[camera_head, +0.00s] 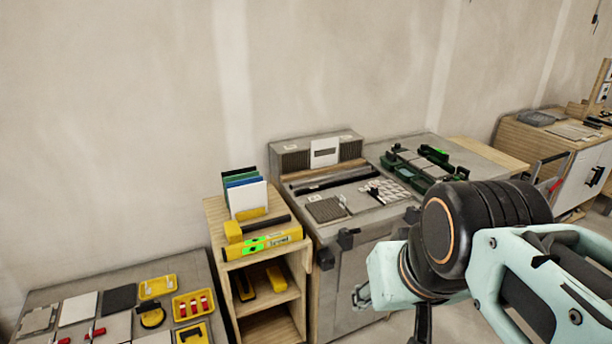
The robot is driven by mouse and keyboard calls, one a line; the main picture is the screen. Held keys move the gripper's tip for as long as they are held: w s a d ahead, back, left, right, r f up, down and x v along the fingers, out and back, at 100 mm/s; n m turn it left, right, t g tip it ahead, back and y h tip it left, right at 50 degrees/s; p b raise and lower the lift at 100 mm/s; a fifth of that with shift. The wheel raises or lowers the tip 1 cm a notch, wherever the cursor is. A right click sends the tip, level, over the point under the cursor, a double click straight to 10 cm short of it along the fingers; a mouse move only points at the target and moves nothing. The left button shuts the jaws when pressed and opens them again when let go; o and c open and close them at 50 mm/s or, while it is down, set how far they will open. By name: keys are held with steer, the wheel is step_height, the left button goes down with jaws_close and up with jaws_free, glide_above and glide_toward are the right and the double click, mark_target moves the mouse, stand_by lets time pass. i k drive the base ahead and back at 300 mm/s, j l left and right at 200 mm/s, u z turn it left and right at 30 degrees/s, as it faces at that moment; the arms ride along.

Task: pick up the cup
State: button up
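I see no drinking cup. A round yellow-and-black piece (152,318) that may be a suction cup lies on the grey low table (45,293) at the lower left. It is too small to identify for sure. My arm reaches in from the right over the floor, well to the right of that table. A dark part under its teal end, at the bottom edge, may be my gripper (422,324). It is cut off and mostly hidden, so its fingers do not show. It is far from the round piece.
Beside the round piece lie tiles, a yellow tray (207,304) with red pieces and other yellow tools. A wooden shelf (297,265) with a yellow level (270,243) stands between that table and a grey workbench (411,142). The wall closes the back.

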mark_target(153, 316)
steer(key=u, duration=1.55)
steer(key=i+j+z, duration=0.15)
steer(key=i, duration=0.3)
steer(key=i+j+z, duration=0.1)
steer(key=i, duration=0.4)
steer(key=j, duration=0.1)
